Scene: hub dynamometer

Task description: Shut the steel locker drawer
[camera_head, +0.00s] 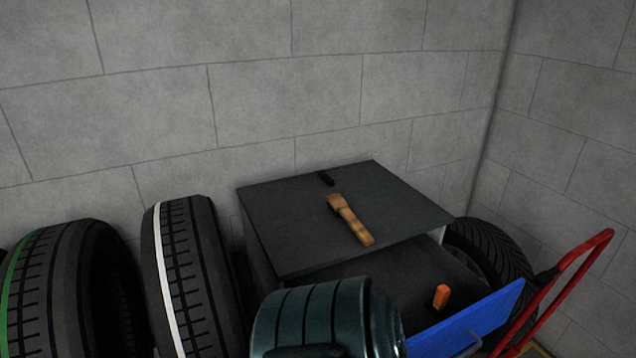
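The steel locker (290,215) stands against the back wall, with a flat dark grey top. Its drawer (385,272) is pulled out toward me, and its dark interior shows. The blue drawer front (490,312) stands well clear of the locker body. A grey bar handle (468,347) shows on the front at the bottom of the view. A small orange object (441,296) is in the drawer. The near left part of the drawer is hidden. Neither of my grippers is in view.
Tyres (185,270) stand to the left. Another tyre (492,255) and a red tubular frame (560,290) stand close on the right.

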